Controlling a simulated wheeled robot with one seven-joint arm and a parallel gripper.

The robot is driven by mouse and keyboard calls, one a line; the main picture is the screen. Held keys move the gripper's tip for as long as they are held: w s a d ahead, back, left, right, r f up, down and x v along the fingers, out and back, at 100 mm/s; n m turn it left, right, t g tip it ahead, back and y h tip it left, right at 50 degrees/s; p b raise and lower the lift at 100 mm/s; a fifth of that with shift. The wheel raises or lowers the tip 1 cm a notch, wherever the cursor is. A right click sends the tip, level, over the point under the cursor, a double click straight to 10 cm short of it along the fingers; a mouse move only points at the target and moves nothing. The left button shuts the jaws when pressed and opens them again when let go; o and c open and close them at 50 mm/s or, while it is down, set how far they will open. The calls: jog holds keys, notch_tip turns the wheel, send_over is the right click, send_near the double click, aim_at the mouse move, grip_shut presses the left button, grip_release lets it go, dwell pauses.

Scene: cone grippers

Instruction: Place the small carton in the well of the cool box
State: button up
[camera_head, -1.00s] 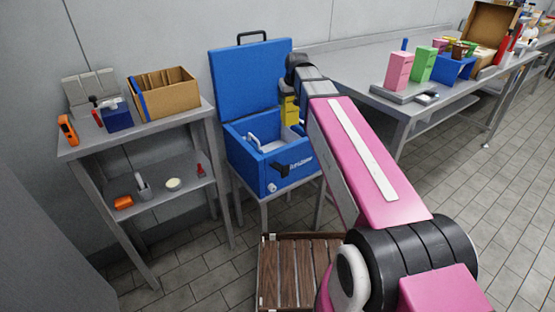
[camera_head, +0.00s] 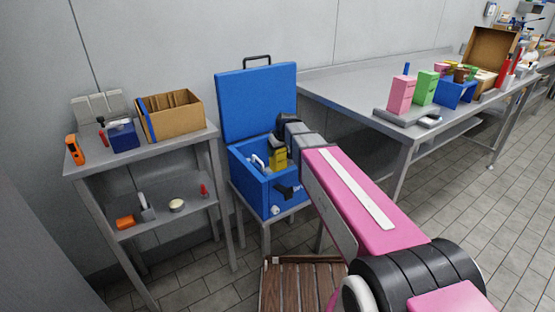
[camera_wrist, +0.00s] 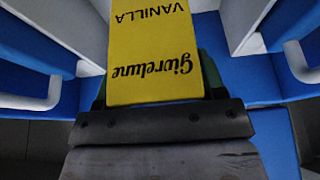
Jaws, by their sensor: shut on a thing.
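In the head view the carton (camera_head: 278,159) is within the opening of the blue cool box (camera_head: 250,184), below rim level at least in part. The cool box's blue lid (camera_head: 256,102) stands open at the back. White inner parts with handles flank the carton in the wrist view. The carton's lower end and the well's floor are hidden, so I cannot tell whether it touches.
The cool box stands on a small metal stand. A shelf to the left holds an open cardboard box (camera_head: 177,116) and small tools. A long steel table (camera_head: 345,88) to the right carries pink (camera_head: 401,95) and green (camera_head: 426,87) cartons. A slatted wooden pallet (camera_head: 300,290) lies on the floor.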

jog(key=shift+f, duration=1.95)
jog(key=shift+f, duration=0.1)
jog(key=o, duration=1)
jog(key=v, duration=1.2)
jog(key=shift+a, duration=0.1)
